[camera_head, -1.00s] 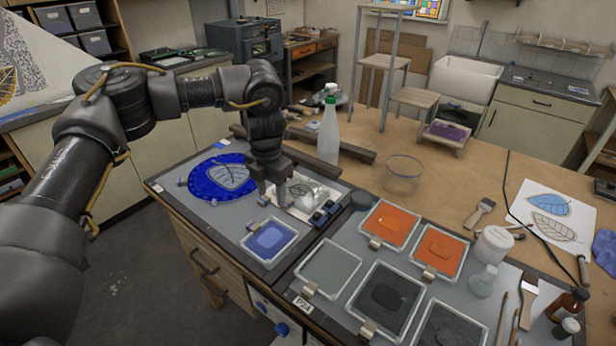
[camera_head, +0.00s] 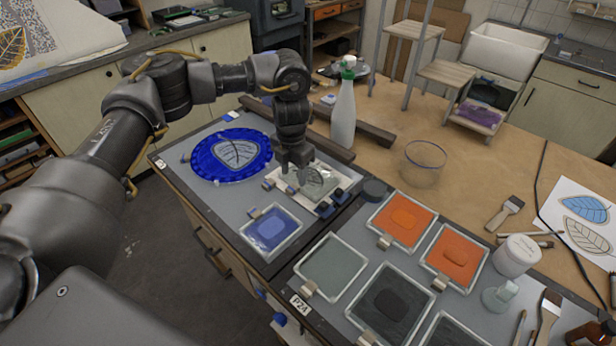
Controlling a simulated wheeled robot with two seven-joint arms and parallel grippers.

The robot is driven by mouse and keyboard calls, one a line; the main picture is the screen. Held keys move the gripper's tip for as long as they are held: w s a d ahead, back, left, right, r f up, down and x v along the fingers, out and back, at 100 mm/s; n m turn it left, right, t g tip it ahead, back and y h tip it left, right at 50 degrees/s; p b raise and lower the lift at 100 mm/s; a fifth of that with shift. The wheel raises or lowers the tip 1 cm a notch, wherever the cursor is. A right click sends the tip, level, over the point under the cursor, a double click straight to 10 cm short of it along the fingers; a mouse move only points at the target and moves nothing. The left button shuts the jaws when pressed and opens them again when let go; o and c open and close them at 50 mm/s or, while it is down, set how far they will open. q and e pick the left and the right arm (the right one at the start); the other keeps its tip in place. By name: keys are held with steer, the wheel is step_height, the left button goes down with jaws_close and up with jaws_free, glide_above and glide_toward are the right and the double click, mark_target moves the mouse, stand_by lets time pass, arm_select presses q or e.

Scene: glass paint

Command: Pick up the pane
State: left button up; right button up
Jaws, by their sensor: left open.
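A clear glass pane with a leaf drawing (camera_head: 318,184) is on a pale flat support (camera_head: 326,206) near the middle of the grey worktop. My left gripper (camera_head: 293,187) points down at the pane's left side, with its jaws open. The fingers overlap the pane's left part in this view, so I cannot tell whether they touch it. My right gripper is out of view.
A blue disc with a leaf panel (camera_head: 229,156) lies left of the gripper. A blue paint tray (camera_head: 271,232) is in front. Orange and grey trays (camera_head: 336,269) fill the right front.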

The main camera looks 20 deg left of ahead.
mark_target(292, 188)
arm_select(q)
steer(key=shift+s, duration=0.25)
steer(key=shift+s+a+f+p, duration=0.1)
steer(key=shift+s+f+p, duration=0.15)
steer(key=shift+p, duration=0.2)
steer(key=f, duration=0.3)
steer(key=f+p, duration=0.1)
steer(key=shift+w+a+f, duration=0.15)
steer(key=shift+w+a, duration=0.05)
steer(key=shift+w, duration=0.1)
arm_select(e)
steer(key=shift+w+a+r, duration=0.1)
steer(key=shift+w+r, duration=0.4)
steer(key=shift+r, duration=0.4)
arm_select(q)
steer(key=shift+s, duration=0.1)
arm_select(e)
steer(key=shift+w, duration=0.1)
arm_select(q)
jaws_close()
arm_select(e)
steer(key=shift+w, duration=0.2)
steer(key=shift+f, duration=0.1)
